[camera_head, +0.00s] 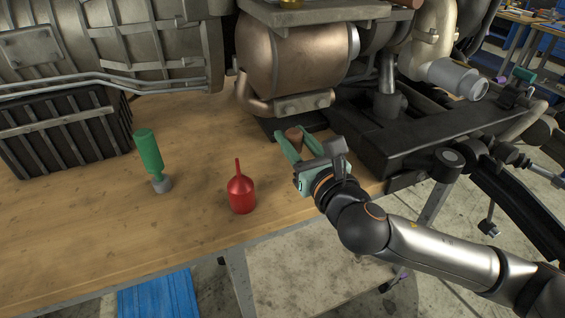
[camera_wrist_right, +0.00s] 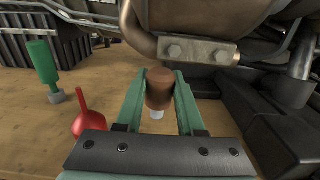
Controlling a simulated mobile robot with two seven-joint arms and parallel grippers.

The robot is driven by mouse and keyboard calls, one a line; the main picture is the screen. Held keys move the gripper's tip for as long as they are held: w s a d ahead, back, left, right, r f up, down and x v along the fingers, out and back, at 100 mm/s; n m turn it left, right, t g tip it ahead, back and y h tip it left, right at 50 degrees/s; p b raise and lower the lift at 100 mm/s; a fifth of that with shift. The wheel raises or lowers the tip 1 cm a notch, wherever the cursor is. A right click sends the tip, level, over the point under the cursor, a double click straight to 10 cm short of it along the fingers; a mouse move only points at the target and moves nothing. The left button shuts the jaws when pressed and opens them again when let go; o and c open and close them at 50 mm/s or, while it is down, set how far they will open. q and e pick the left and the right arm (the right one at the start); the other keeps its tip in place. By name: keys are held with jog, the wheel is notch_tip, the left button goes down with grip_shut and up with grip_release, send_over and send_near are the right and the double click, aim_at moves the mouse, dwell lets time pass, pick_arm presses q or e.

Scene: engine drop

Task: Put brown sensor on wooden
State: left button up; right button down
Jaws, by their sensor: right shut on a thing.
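The brown sensor (camera_wrist_right: 160,88) is a short brown cylinder with a pale tip at its lower end. In the right wrist view it stands between the two green fingers of my right gripper (camera_wrist_right: 159,95), which is shut on it. In the head view the brown sensor (camera_head: 294,134) shows between the fingertips of my right gripper (camera_head: 295,143). The wooden table top (camera_head: 110,235) lies below. I cannot tell whether the sensor's tip touches the wood. My left gripper is not in view.
A red oil can (camera_head: 242,194) and a green-handled tool (camera_head: 150,155) stand on the table to the left. A large engine (camera_head: 298,62) hangs low behind the gripper. A black block (camera_head: 390,150) lies to the right. The table's front left is clear.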

jog(key=w+f, duration=0.1)
jog(key=w+f+b, duration=0.1)
jog(key=w+f, duration=0.3)
jog(key=shift+w+a+f+b, duration=0.15)
jog(key=shift+a+f+b, duration=0.05)
jog(key=shift+a+b, duration=0.1)
jog(key=shift+w+f, duration=0.3)
jog(key=shift+f, duration=0.05)
notch_tip(320, 180, down, 3)
jog(key=shift+w+f+b, duration=0.15)
jog(key=shift+b, duration=0.5)
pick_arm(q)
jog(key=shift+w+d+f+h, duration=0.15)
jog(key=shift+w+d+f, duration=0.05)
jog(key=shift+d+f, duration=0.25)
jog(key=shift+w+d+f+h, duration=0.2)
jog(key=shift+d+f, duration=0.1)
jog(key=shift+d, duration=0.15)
pick_arm(e)
jog(key=shift+f, duration=0.1)
jog(key=shift+f, duration=0.15)
jog(key=c, duration=0.5)
grip_release()
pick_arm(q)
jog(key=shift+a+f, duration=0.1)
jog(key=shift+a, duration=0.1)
